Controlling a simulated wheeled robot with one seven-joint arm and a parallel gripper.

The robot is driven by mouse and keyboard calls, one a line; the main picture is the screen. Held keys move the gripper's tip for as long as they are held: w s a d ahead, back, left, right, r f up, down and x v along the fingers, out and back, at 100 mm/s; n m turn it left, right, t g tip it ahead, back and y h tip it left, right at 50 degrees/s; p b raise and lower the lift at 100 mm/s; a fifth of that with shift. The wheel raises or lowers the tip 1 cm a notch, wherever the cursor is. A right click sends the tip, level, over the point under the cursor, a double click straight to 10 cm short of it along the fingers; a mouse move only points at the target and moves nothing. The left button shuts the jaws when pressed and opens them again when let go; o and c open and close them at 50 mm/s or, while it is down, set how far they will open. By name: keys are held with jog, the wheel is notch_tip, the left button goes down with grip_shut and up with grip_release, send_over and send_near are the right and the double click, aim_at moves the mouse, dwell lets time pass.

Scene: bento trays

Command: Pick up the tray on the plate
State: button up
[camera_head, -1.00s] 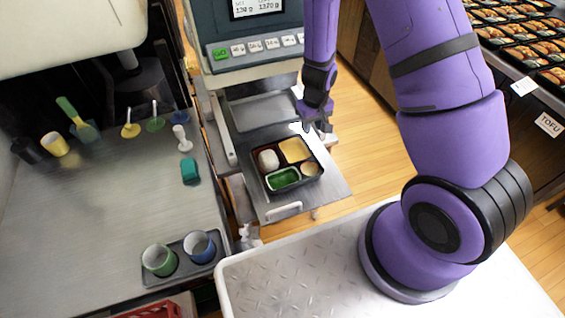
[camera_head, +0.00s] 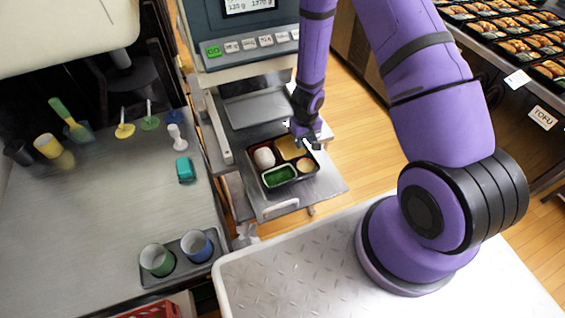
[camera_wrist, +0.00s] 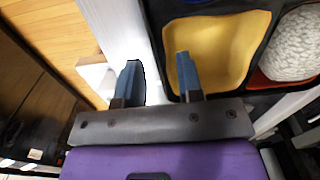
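A black bento tray (camera_head: 258,169) with several compartments lies on the grey metal plate (camera_head: 324,186) below the weighing machine. It holds a white rounded food, a yellow food, a green food and a small orange-tan food. My gripper (camera_head: 306,141) is above the tray's right rear edge in the head view. In the wrist view my gripper (camera_wrist: 160,75) has its two blue fingers apart with nothing held between them. The right finger overlaps the yellow compartment in that view, and the left finger is outside the tray. I cannot tell whether either finger touches the tray.
A weighing machine (camera_head: 250,38) with buttons stands behind the plate. On the left, a metal counter (camera_head: 100,220) carries cups, spoons and a teal object (camera_head: 184,170). A shelf of packed trays (camera_head: 520,45) is at the upper right. My base is in front.

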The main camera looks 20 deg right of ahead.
jog(key=shift+f, duration=0.9)
jog(key=shift+c, duration=0.2)
grip_shut()
jog(key=shift+r, duration=0.1)
